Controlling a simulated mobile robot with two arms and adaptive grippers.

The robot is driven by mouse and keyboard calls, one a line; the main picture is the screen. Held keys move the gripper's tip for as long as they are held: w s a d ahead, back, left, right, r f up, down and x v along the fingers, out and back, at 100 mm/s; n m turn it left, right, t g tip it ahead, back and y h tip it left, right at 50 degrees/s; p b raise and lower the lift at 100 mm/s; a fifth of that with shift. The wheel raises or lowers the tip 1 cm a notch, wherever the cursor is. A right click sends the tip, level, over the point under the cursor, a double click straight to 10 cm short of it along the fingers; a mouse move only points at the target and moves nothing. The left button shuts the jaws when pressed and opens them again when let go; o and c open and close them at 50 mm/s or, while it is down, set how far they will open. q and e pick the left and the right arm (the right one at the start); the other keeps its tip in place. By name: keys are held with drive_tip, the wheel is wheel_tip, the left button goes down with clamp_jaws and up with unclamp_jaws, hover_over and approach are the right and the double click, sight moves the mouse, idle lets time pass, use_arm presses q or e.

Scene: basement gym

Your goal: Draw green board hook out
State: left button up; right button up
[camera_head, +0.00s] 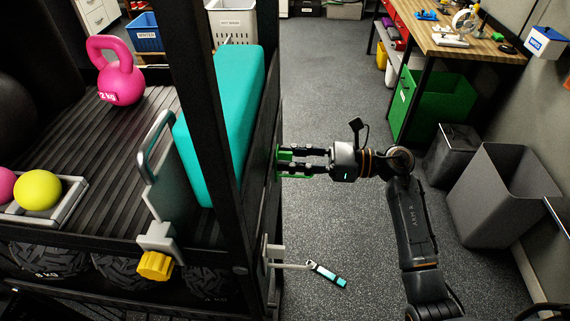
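The green board hook (285,155) is at the right side of the black rack, by its dark side board (270,140). Green parts show above and below the fingertips of my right gripper (284,162). The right gripper comes in from the right with its two black fingers reaching the hook. The fingers look a little apart, and they hide part of the hook. I cannot tell if they press on it. My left gripper is not in view.
A white hook (276,251) with a teal-handled item (328,275) sticks out lower on the rack. A teal block (238,100) and a pink kettlebell (117,75) are on the shelf. Grey floor lies open right of the rack; a grey bin (492,200) stands farther right.

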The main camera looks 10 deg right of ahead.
drive_tip(key=shift+a, duration=0.1)
clamp_jaws()
idle(0.3)
drive_tip(key=shift+r+b, duration=0.2)
drive_tip(key=shift+b, duration=0.1)
idle(0.3)
drive_tip(key=shift+s+d+f+b, duration=0.1)
drive_tip(key=shift+s+d+b, duration=0.1)
drive_tip(key=shift+d+b, duration=0.4)
drive_tip(key=shift+b+v, duration=0.6)
drive_tip(key=shift+v, duration=1)
drive_tip(key=shift+d, duration=0.3)
